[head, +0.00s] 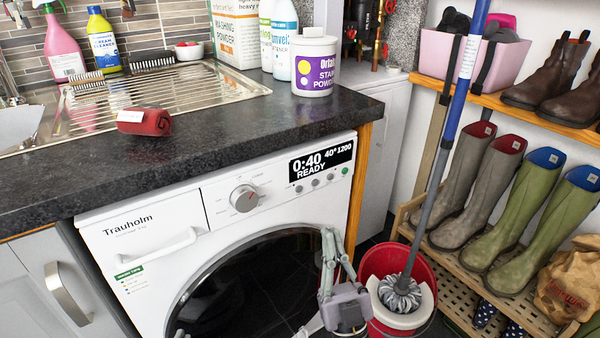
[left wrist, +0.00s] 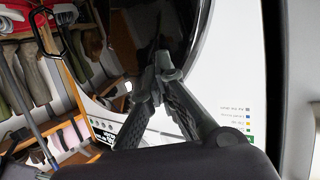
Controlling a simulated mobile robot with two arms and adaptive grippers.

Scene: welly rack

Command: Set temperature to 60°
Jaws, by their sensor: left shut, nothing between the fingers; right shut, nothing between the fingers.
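The white washing machine (head: 160,225) stands under the dark counter. Its display (head: 322,162) reads 0:40, READY, 40° and 1200. Several small round buttons (head: 315,182) sit below the display, the rightmost one green. A round dial (head: 244,198) is left of them. My right gripper (head: 328,240) is shut and empty, fingers pointing up, below the buttons and in front of the door's right edge. My left gripper (left wrist: 162,72) is shut and empty in the left wrist view, in front of the dark door glass (left wrist: 155,25); contact cannot be told.
The counter (head: 220,130) overhangs the panel and bears a red rolled item (head: 144,121) and a stain powder tub (head: 315,65). A red mop bucket (head: 385,262) stands right of the machine, beside a rack of boots (head: 480,185).

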